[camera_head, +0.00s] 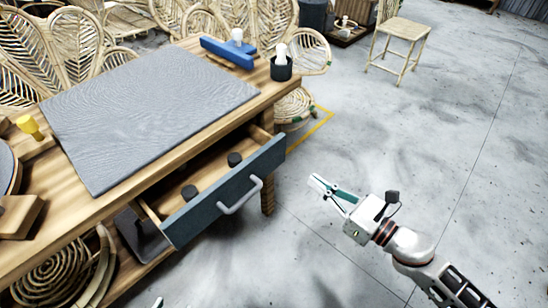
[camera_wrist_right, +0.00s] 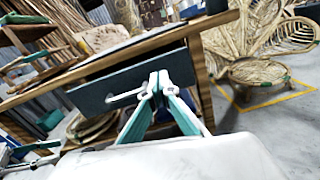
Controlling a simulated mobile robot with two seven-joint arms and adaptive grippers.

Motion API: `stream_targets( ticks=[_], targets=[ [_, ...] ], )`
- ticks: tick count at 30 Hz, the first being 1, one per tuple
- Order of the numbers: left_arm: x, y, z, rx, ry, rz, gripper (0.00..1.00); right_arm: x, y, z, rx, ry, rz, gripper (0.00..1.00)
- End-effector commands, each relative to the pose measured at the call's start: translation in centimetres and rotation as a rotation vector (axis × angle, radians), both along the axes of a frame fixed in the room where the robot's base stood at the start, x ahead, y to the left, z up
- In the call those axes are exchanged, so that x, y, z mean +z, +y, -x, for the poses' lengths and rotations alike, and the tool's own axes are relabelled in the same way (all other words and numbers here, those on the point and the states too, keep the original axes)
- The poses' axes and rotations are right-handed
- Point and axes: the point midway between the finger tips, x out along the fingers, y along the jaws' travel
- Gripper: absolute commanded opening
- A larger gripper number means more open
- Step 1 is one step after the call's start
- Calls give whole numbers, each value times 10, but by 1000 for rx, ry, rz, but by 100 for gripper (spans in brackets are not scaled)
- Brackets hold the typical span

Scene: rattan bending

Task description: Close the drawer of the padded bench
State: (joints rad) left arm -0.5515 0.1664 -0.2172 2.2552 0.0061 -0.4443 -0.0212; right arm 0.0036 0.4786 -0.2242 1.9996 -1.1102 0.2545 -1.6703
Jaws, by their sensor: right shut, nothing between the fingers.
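The padded bench (camera_head: 150,100) is a wooden table with a grey ribbed pad on top. Its drawer (camera_head: 225,192) stands pulled out, with a dark blue-grey front, a light bar handle (camera_head: 241,197) and two dark round objects inside. The drawer front also shows in the right wrist view (camera_wrist_right: 95,93). My right gripper (camera_head: 318,183) is shut and empty, in the air to the right of the drawer front and apart from it in the head view. In the wrist view its fingertips (camera_wrist_right: 159,80) overlap the drawer front. Only a small tip of my left gripper (camera_head: 157,302) shows at the bottom edge; its jaws are unclear.
A blue tool (camera_head: 228,52) and a dark cup (camera_head: 281,69) stand on the bench's far right corner. A yellow-handled tool (camera_head: 29,126) lies at the left. Rattan chairs stand behind. The grey floor at right is clear around my right arm.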

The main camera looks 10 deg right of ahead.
Motion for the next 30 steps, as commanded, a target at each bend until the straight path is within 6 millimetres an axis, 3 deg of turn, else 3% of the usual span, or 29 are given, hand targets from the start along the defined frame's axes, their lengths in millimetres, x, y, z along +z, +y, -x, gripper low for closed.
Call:
stream_targets(
  ticks=[1,8,24,30],
  targets=[
    [-7,0,3,-1,11,0,40,-8,2,0,16,-23,50,0],
    [-2,0,0,-1,1,-2,40,-2,9,-12,33,-79,117,0],
    [1,4,1,5,1,-10,40,-1,66,-91,30,-78,112,0],
    [1,4,0,5,1,-11,40,-3,80,-110,31,-73,113,0]
  ],
)
